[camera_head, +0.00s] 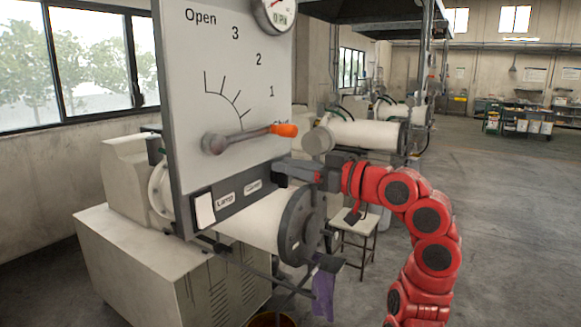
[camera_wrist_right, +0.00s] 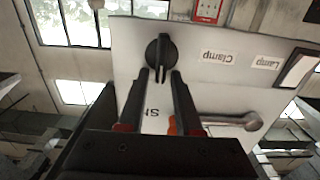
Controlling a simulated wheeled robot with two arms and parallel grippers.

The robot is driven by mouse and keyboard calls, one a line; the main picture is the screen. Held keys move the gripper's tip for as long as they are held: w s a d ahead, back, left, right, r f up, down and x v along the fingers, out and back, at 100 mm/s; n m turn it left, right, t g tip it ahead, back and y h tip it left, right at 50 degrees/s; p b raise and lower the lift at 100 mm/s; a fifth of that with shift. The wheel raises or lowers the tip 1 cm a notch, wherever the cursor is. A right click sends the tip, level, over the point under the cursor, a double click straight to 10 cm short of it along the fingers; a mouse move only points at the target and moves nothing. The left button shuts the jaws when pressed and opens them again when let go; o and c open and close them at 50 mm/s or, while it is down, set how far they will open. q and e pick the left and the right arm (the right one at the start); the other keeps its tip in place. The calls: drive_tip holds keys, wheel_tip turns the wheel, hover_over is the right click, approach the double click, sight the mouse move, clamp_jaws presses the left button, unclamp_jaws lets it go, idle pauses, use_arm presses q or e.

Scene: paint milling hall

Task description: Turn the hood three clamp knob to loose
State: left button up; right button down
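The clamp knob (camera_wrist_right: 161,50) is a dark round knob with a raised grip bar, on the light hood panel (camera_wrist_right: 215,85) beside the "Clamp" label. In the right wrist view the bar runs along the line of the fingers. My right gripper (camera_wrist_right: 159,74) is open, its two dark fingers apart with the tips at the knob's lower edge. I cannot tell whether they touch it. In the head view my right gripper (camera_head: 280,169) reaches the panel's lower right edge and hides the knob. My left gripper is not in view.
A lever (camera_head: 235,138) with an orange tip points right across the panel's scale, above my gripper. A white rocker switch (camera_head: 205,208) sits by the "Lamp" label. A white mill drum (camera_head: 245,228) lies below. A stool (camera_head: 358,232) stands behind; the floor at right is open.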

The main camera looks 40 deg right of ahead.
sight(269, 176)
drive_tip(key=shift+f, duration=0.2)
idle(0.3)
drive_tip(key=n+b, duration=0.3)
drive_tip(key=a+n+b, duration=0.1)
drive_tip(key=n+b, duration=0.2)
drive_tip(key=f+n+b, duration=0.1)
drive_tip(key=n+b, duration=0.2)
drive_tip(key=shift+s+a+n, duration=0.25)
drive_tip(key=shift+s+n, duration=0.05)
drive_tip(key=n, duration=0.1)
drive_tip(key=n+b, duration=0.1)
drive_tip(key=n, duration=0.1)
drive_tip(key=n+b, duration=0.1)
drive_tip(key=shift+s+a+f+n, duration=0.1)
drive_tip(key=shift+a+f+n, duration=0.1)
drive_tip(key=shift+f+n, duration=0.1)
drive_tip(key=shift+f+n+b, duration=0.15)
drive_tip(key=shift+n+b, duration=0.55)
drive_tip(key=shift+n, duration=1.2)
